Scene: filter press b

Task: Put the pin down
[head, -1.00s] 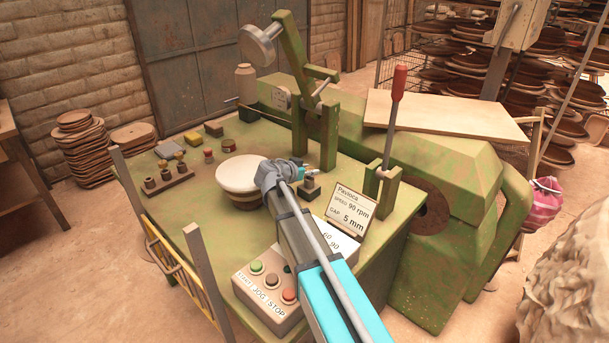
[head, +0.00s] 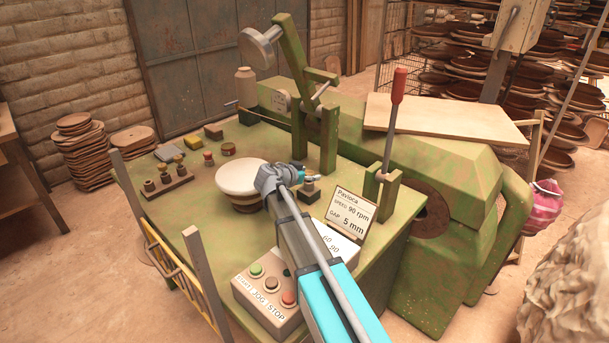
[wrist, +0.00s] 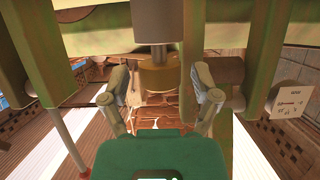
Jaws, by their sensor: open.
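My gripper (wrist: 160,88) is open in the wrist view, its two fingers spread apart with a gap between them. In the head view my gripper (head: 300,177) is beside a small dark block (head: 309,192) on the green machine table, right of the white bowl-shaped mould (head: 242,178). A small upright piece at the block is partly hidden by my gripper.
The green press frame (head: 328,140) stands just behind my gripper. A red-handled lever (head: 397,95) and a Pavioca sign (head: 350,208) are to the right. The button box (head: 270,293) is in front. Several small knobbed pieces (head: 167,183) stand in a rack at left.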

